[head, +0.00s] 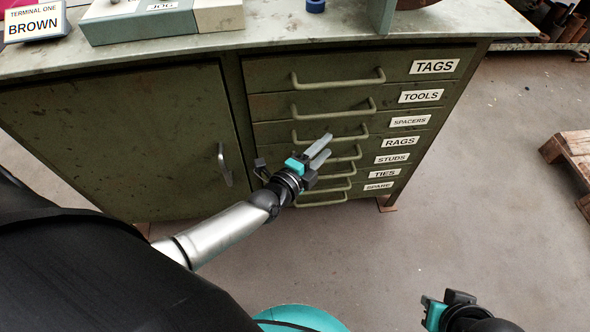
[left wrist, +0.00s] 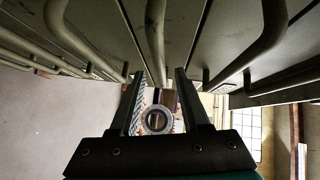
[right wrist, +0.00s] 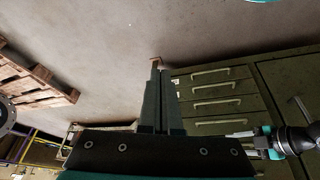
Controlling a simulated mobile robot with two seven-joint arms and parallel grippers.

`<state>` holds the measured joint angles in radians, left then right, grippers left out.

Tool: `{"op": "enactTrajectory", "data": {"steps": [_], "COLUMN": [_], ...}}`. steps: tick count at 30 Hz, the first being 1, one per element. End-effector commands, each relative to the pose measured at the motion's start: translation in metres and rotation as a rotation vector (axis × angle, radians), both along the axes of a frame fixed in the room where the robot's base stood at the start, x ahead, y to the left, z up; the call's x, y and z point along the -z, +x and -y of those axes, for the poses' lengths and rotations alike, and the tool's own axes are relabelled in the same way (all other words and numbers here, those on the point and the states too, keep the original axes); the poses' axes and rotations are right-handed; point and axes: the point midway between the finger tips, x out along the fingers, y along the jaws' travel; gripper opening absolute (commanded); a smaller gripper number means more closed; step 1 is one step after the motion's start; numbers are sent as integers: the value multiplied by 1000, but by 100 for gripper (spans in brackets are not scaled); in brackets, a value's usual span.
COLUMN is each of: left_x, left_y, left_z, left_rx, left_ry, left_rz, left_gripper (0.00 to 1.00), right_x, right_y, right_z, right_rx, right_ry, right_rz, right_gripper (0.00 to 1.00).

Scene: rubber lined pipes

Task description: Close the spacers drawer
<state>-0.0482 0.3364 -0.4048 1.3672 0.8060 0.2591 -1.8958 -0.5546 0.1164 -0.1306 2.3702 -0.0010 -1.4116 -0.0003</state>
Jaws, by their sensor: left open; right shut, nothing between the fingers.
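The spacers drawer (head: 272,132) is the third green drawer from the top, with a white SPACERS label (head: 410,121) at its right and a bar handle. It looks nearly level with its neighbours; I cannot tell whether it stands out a little. My left gripper (head: 327,146) is open in front of the drawer stack and overlaps the lower middle of the spacers handle. In the left wrist view, a handle (left wrist: 155,35) runs above the gap between the open fingers (left wrist: 158,80); contact is unclear. My right gripper (head: 432,312) is shut and empty, low at the right, away from the cabinet.
The cabinet has a door (head: 120,140) at the left and other handled drawers above and below. Boxes (head: 160,18) and a TERMINAL ONE sign (head: 34,22) stand on its top. A wooden pallet (head: 575,160) lies at the right. The floor between is clear.

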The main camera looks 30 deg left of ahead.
Motion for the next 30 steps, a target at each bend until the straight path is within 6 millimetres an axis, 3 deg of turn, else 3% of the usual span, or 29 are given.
{"op": "enactTrajectory", "data": {"steps": [21,30], "left_x": [-15,-17], "left_y": [-88,-109], "left_z": [-18,-22], "left_rx": [0,0], "left_ry": [1,0], "left_rz": [0,2], "left_gripper": [46,46], "right_x": [83,100], "right_y": [-15,-23], "right_z": [1,3], "right_rx": [-5,-6], "right_ry": [-15,-19], "right_rz": [-121,-145], "right_gripper": [0,0]}}
